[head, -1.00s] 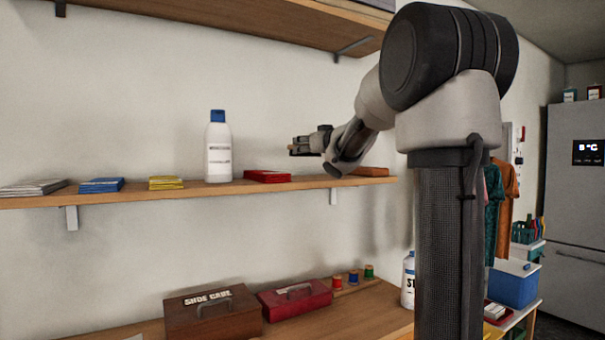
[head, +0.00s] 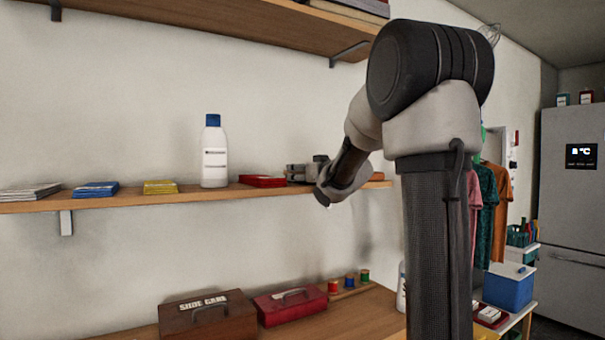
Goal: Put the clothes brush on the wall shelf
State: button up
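The wall shelf (head: 130,199) is the middle wooden board on the wall. My gripper (head: 298,173) is low over its right part, just right of a folded red cloth (head: 262,181). The gripper is small and seen from the side, so I cannot tell whether its fingers are open or shut, or whether they touch the shelf. I cannot make out a clothes brush for certain; my gripper and wrist cover part of the shelf. A small brown piece (head: 377,177) shows behind my wrist at the shelf's right end; I cannot tell what it is.
A white bottle with a blue cap (head: 214,152) stands left of the red cloth. Yellow (head: 160,187), blue (head: 95,190) and grey (head: 30,191) folded cloths lie further left. Below are a shoe care box (head: 208,318), a red box (head: 290,305) and thread spools (head: 349,281). An upper shelf (head: 230,22) hangs above.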

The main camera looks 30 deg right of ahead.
dwell(0.3)
jog(key=shift+s+r, duration=0.1)
jog(key=shift+r, duration=0.1)
jog(key=s+d+f+m+g+h, duration=0.1)
jog(key=s+f+m+g+h, duration=0.2)
jog(key=s, duration=1.4)
jog(key=s+a+f+n+g+y, duration=0.1)
jog(key=s+a+f+g, duration=0.4)
jog(key=s+f, duration=0.4)
jog(key=s+a+f+n+g+y, duration=0.1)
jog(key=s+a+f+g, duration=0.4)
jog(key=s+f, duration=0.5)
jog(key=s+a, duration=0.1)
jog(key=s, duration=0.3)
jog(key=shift+s+n, duration=0.2)
jog(key=shift+n, duration=0.1)
jog(key=shift+r, duration=0.1)
